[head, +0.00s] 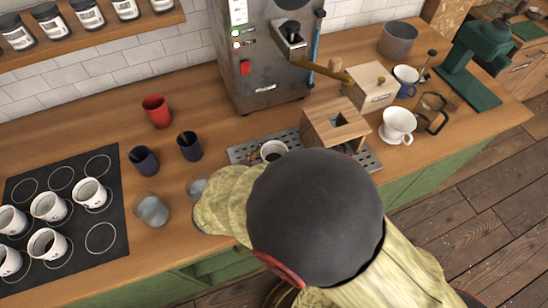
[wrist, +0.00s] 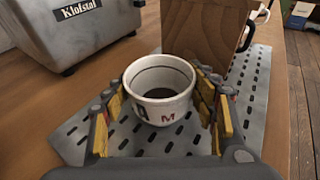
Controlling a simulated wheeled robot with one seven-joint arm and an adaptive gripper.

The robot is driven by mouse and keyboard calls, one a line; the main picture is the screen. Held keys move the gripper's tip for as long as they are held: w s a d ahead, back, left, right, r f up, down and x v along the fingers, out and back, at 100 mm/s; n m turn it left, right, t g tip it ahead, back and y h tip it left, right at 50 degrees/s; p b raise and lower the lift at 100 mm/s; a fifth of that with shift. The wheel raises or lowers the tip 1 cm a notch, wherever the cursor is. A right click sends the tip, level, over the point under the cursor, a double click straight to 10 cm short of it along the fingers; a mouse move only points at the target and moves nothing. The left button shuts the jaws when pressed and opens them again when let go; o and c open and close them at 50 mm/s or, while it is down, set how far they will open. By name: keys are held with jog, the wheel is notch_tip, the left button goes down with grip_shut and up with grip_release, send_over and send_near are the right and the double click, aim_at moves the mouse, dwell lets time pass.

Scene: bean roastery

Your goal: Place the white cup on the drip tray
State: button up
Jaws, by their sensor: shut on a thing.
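The white cup (wrist: 160,110) with dark lettering stands upright between the yellow-padded fingers of my gripper (wrist: 163,84), which is shut on it. In the head view the cup's rim (head: 268,146) shows over the left part of the drip tray (head: 240,154). My arm hides the fingers and the tray's front there.
A wooden box (head: 340,130) stands on the tray, right of the cup. The steel machine (head: 262,80) is behind. Several similar white cups stand on a black mat (head: 112,262) at left. Dark blue cups (head: 144,160) and a red cup (head: 157,111) stand between. A white dripper (head: 397,124) is at right.

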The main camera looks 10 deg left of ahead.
jog(key=shift+f, duration=0.15)
jog(key=shift+f, duration=0.15)
jog(key=o, duration=1.2)
jog(key=shift+o, duration=0.7)
jog(key=shift+s+a+r, duration=0.15)
jog(key=shift+s+r, duration=0.05)
jog(key=shift+r, duration=0.1)
jog(key=p+v, duration=0.3)
jog(key=v, duration=0.8)
jog(key=shift+s+p, duration=0.3)
jog(key=shift+p, duration=0.1)
